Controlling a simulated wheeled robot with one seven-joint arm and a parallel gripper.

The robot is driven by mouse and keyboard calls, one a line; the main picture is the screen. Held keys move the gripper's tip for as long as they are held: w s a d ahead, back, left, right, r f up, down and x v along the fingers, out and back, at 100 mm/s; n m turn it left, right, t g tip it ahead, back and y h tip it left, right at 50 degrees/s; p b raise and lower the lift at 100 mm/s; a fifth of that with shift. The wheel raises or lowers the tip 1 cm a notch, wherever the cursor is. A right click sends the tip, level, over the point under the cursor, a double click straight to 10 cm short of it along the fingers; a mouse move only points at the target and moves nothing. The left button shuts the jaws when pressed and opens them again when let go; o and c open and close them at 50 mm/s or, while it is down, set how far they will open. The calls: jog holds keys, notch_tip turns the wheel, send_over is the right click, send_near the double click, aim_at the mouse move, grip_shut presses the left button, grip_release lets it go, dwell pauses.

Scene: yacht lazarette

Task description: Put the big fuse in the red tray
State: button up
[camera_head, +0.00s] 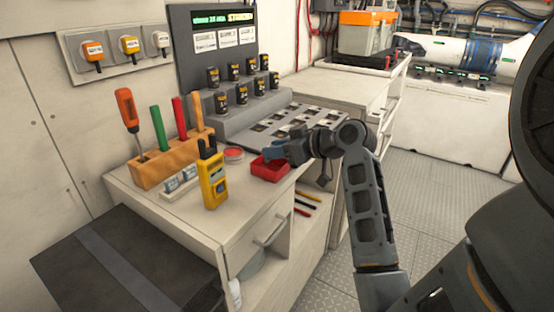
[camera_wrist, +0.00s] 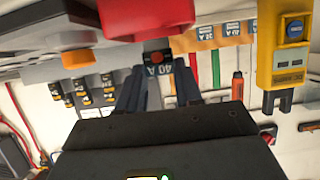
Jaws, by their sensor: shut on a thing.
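The red tray (camera_head: 262,172) sits on the near bench top, close to its right edge. It also shows at the top of the wrist view (camera_wrist: 145,18). My gripper (camera_head: 273,150) is low over the tray's far side in the head view. In the wrist view its two dark blue fingers (camera_wrist: 158,88) are shut on the fuse (camera_wrist: 158,70), which has a dark body, a reddish spot and a 40 A label. The tray is close to the held fuse, but I cannot tell whether they touch. The fuse is hidden by the gripper in the head view.
A yellow meter (camera_head: 213,180), a round red-topped tin (camera_head: 234,153) and a wooden tool block (camera_head: 172,165) stand left of the tray. Behind is a grey stepped rack (camera_head: 226,117) with several black cylinders. A slotted panel (camera_head: 296,122) lies beyond the gripper.

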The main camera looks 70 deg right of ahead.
jog(key=shift+f, duration=1.55)
jog(key=shift+f, duration=0.2)
jog(key=o, duration=0.7)
jog(key=shift+s+r, duration=0.15)
jog(key=shift+r, duration=0.15)
jog(key=v, duration=1.1)
jog(key=shift+s+a, duration=0.15)
jog(key=shift+s, duration=0.25)
